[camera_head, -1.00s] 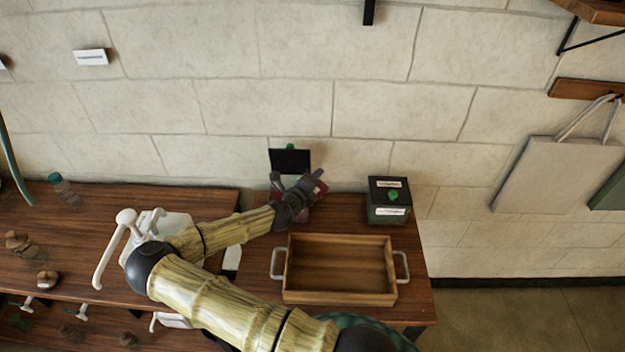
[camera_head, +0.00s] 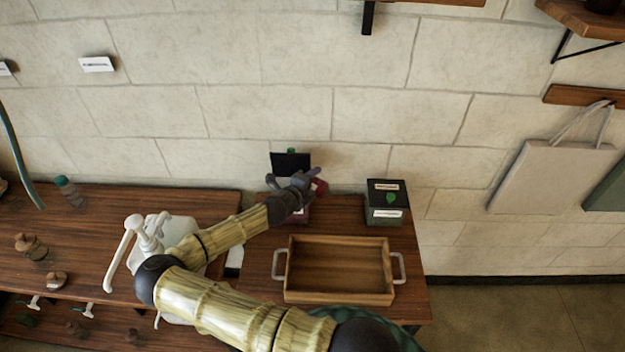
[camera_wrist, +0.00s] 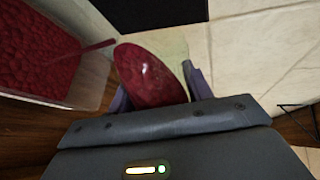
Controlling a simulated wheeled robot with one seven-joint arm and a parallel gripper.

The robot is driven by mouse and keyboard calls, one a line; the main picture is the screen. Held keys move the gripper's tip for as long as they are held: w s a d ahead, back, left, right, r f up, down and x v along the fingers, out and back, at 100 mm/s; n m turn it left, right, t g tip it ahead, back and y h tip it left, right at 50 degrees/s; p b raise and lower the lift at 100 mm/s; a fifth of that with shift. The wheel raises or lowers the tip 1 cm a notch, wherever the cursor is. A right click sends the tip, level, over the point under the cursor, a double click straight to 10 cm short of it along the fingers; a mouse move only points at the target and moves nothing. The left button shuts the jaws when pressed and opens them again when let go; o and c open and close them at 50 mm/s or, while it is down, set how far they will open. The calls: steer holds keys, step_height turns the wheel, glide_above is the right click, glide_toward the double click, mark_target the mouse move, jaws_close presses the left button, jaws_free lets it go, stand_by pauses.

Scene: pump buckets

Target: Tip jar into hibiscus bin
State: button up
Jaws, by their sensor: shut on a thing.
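My gripper (camera_head: 300,182) is shut on a clear jar with dark red contents (camera_wrist: 145,78). In the head view the jar (camera_head: 319,187) is a small reddish shape at the fingers. In the wrist view it is tilted, and a thin red streak runs from its end to the left over the bin. The hibiscus bin (camera_wrist: 103,83) is clear-walled and holds dark red bits, at upper left of the wrist view. In the head view its black lid (camera_head: 290,164) stands open, and my gripper hides most of the bin.
A closed dark bin with labels and a green leaf mark (camera_head: 386,203) stands to the right. A wooden tray with handles (camera_head: 340,297) lies in front. A white pump container (camera_head: 180,232) and a small bottle (camera_head: 68,190) stand on the left table.

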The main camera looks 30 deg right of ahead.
steer(key=shift+w+a+r+n+g+h+p, duration=0.15)
steer(key=shift+r+n+g+p, duration=0.4)
steer(key=shift+p, duration=0.6)
steer(key=shift+w+r+n+g+h+p, duration=0.15)
steer(key=shift+r+n+p, duration=0.2)
steer(key=shift+n+p, duration=0.6)
steer(key=shift+w+a+r+n+g+h+p, duration=0.3)
steer(key=shift+n+p, duration=0.5)
steer(key=shift+p, duration=0.85)
stand_by(0.5)
steer(key=shift+w+r, duration=0.2)
steer(key=shift+r, duration=0.1)
steer(key=shift+w+n+g+p, duration=0.15)
steer(key=shift+n+g+p, duration=0.15)
steer(key=shift+n+p, duration=0.2)
steer(key=shift+r, duration=0.15)
stand_by(0.5)
